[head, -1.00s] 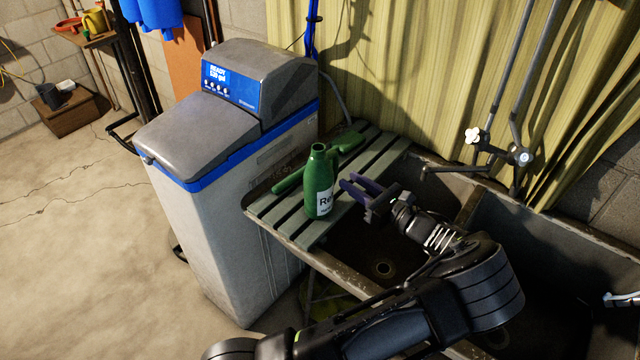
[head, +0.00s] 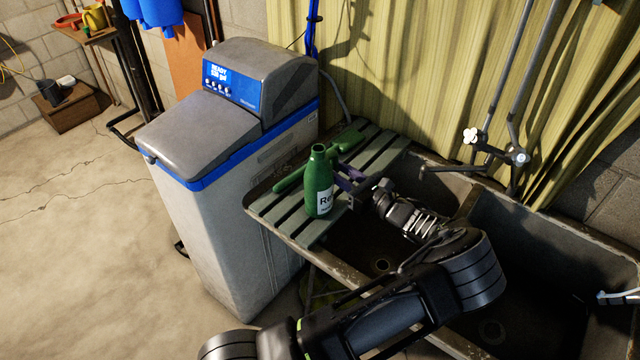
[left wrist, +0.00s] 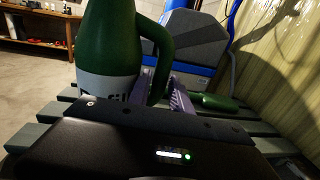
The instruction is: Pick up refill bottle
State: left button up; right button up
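The green refill bottle (head: 318,188) with a white label stands upright on the slatted board beside the sink. Its body fills the upper left of the left wrist view (left wrist: 108,45), with its looped handle on the right. My left gripper (head: 348,182) is at the bottle's right side, level with the handle. Its purple fingers show on either side of the handle in the left wrist view, one seen through the loop. They look open; I cannot tell whether they touch the handle. My right gripper is not in view.
A green tool (head: 290,182) lies on the slatted board (head: 375,160) behind the bottle. The grey and blue water softener (head: 225,150) stands close on the left. The sink (head: 345,245) with faucet pipes is on the right, under my left arm.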

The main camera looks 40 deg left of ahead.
pick_arm(q)
jog(key=shift+c, duration=0.2)
grip_shut()
dwell(1.2)
